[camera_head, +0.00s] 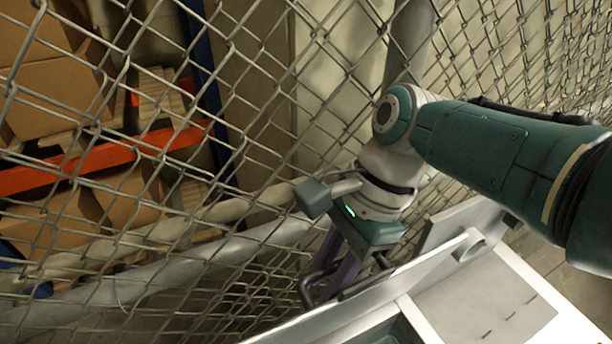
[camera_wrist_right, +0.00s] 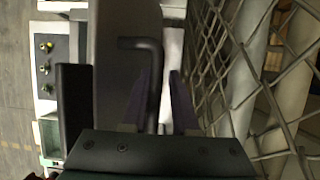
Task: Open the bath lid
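My right gripper (camera_head: 335,268) points down between the wire fence and the bath (camera_head: 505,262) in the head view. A dark bar handle (camera_head: 307,288) shows beside its purple fingers. In the right wrist view, the black bent handle (camera_wrist_right: 155,75) stands in front of a grey panel (camera_wrist_right: 112,70) that looks like the bath lid. The right gripper's fingers (camera_wrist_right: 160,100) are apart, with the handle bar between them and a gap to the right finger. Whether the bar touches the left finger is unclear. How far the lid is open cannot be told. My left gripper is out of view.
A wire mesh fence (camera_head: 235,120) stands close along the right gripper's side, with thick pale pipes (camera_head: 170,255) near it. Shelving with an orange beam (camera_head: 100,158) and cardboard boxes is behind it. A panel with yellow-and-black knobs (camera_wrist_right: 44,65) is at the wrist view's left.

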